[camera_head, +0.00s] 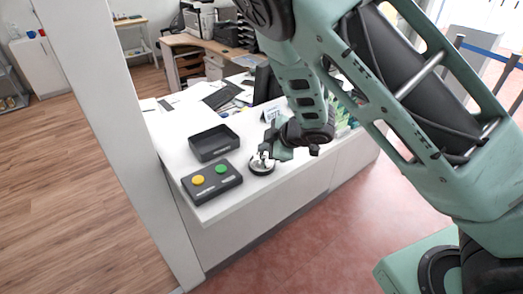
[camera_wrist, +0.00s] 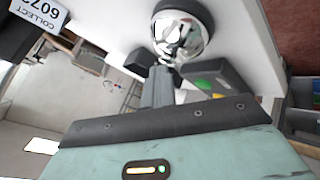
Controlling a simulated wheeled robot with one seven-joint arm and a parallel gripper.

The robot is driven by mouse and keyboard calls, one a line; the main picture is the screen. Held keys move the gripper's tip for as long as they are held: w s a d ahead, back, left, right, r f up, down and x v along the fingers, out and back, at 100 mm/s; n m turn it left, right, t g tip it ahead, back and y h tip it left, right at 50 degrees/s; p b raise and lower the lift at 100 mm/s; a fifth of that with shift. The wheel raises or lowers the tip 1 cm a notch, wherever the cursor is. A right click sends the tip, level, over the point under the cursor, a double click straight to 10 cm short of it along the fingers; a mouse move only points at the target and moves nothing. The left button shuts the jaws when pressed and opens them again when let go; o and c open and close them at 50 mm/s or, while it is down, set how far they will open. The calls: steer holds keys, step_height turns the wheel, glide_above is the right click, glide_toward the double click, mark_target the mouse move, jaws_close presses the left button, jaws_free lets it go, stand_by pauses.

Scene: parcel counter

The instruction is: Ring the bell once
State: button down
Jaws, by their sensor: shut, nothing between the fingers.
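The bell (camera_head: 261,167) is a chrome dome on a black base, standing on the white counter. In the wrist view the bell (camera_wrist: 182,36) fills the top middle, with its shiny dome in plain sight. My gripper (camera_head: 267,150) is at the bell in the head view and hides part of it. In the wrist view my gripper (camera_wrist: 160,72) is shut and empty, with its fingertips close by the dome's edge. I cannot tell whether they touch it.
A dark box with yellow and green buttons (camera_head: 212,181) lies left of the bell. An open black tray (camera_head: 213,143) sits behind that. Papers and a white sign (camera_head: 274,108) stand farther back. The white counter (camera_head: 225,205) ends at its front edge near the bell.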

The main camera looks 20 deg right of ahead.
steer(key=shift+r, duration=0.3)
steer(key=shift+r+p, duration=0.1)
steer(key=shift+p, duration=0.2)
step_height(320, 180, up, 6)
steer(key=p, duration=0.5)
stand_by(0.6)
steer(key=s+a+r+m+g+h+b, duration=0.1)
steer(key=s+a+m+g+b, duration=0.1)
steer(key=s, duration=0.8)
steer(key=s+a+r+m+g+h+b, duration=0.1)
steer(key=s+a+m+g+b, duration=0.1)
steer(key=s, duration=0.9)
steer(key=s+a+r+m+g+h+b, duration=0.1)
steer(key=s+a+m+g+h+b, duration=0.1)
steer(key=s, duration=0.9)
steer(key=a+m+g+b, duration=0.1)
steer(key=g+b, duration=0.1)
steer(key=b, duration=0.1)
steer(key=shift+s+r, duration=0.2)
